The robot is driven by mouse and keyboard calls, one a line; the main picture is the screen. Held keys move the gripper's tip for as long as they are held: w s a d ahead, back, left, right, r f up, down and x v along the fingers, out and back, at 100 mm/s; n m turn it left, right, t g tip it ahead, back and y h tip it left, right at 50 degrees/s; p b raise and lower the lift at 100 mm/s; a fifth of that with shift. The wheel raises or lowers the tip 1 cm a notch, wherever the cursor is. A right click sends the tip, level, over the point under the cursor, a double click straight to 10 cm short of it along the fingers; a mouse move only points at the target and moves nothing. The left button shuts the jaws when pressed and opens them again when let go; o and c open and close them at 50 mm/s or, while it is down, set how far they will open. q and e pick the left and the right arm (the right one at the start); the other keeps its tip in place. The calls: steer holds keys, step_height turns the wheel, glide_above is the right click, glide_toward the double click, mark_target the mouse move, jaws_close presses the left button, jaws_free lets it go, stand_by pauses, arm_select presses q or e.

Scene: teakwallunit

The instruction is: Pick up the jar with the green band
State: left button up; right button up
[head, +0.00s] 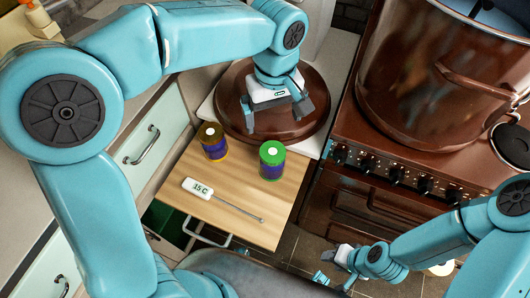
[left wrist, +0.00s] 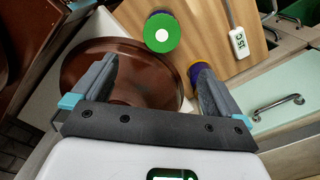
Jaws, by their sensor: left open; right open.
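The jar with the green band (head: 272,161) has a green top with a white dot and a dark purple body. It stands upright on a light wooden board near its right edge. In the left wrist view, its green top (left wrist: 162,33) shows beyond and between my fingertips. My left gripper (head: 279,117) is open and empty, above the brown round lid and behind the jar, apart from it. It also shows in the left wrist view (left wrist: 154,66). My right gripper (head: 334,266) is open and empty, low at the front right of the board.
A second jar (head: 212,141) with a brown-gold top stands left of the green one; my finger partly hides it in the left wrist view. A white thermometer (head: 198,188) lies on the board (head: 240,226). The brown lid (head: 300,128), stove (head: 345,190) and large pot (head: 440,90) are close by.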

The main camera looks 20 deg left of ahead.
mark_target(272, 149)
arm_select(q)
steer(key=f, duration=0.3)
steer(key=f+b, duration=0.1)
steer(key=f, duration=0.6)
steer(key=shift+s+d, duration=0.1)
steer(key=shift+d, duration=0.25)
steer(key=shift+s+f, duration=0.15)
steer(key=shift+f, duration=0.1)
steer(key=shift+a+f+b, duration=0.15)
steer(key=shift+f+b, duration=0.05)
steer(key=shift+f, duration=1.2)
steer(key=shift+a+f+b, duration=0.1)
steer(key=shift+f+b, duration=0.1)
steer(key=shift+f, duration=1.15)
steer(key=c, duration=1.3)
arm_select(e)
step_height(272, 149, down, 2)
steer(key=shift+w, duration=0.15)
arm_select(q)
steer(key=shift+r, duration=0.15)
steer(key=shift+c, duration=0.2)
